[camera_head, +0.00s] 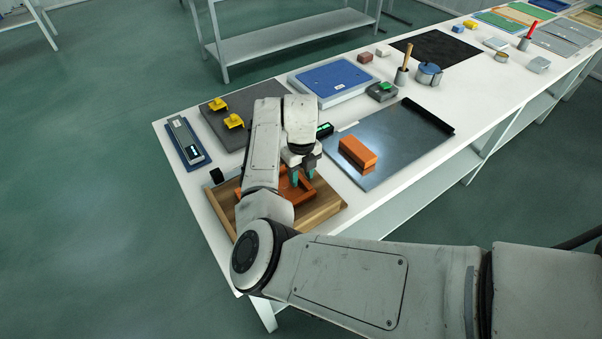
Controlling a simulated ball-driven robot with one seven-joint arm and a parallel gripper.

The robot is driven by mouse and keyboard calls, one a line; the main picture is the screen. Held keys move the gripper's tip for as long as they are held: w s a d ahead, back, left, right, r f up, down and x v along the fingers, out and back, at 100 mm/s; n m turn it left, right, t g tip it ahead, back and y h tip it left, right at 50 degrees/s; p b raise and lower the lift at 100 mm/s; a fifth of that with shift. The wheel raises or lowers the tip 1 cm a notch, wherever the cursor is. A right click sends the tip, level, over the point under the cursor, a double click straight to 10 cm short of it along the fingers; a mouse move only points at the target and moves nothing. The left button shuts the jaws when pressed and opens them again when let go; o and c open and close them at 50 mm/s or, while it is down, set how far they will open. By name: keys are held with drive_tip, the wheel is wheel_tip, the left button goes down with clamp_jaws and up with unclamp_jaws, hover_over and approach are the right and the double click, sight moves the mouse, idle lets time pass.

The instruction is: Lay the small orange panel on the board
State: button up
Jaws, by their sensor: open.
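An orange piece (302,193) lies in a wooden tray (325,205) at the front left of the table, partly hidden by my arm. Another orange piece, block-like (357,152), lies on a dark shiny board (395,150) to the right. I cannot tell for certain which is the small panel. My gripper (302,179) is open and points down over the tray's orange piece, its greenish fingertips close to it. Whether they touch it is not clear. Nothing shows held between the fingers.
A grey plate with yellow clips (234,121) and a blue-based device (186,141) stand at the left. A blue panel in a white tray (334,79) is behind. A green-topped grey block (382,91), a pot (429,73) and a black mat (438,48) lie farther right.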

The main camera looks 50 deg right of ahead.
wheel_tip(320, 180, up, 12)
drive_tip(key=b, duration=0.1)
drive_tip(key=shift+r, duration=0.15)
idle(0.3)
drive_tip(key=shift+d, duration=0.1)
idle(1.3)
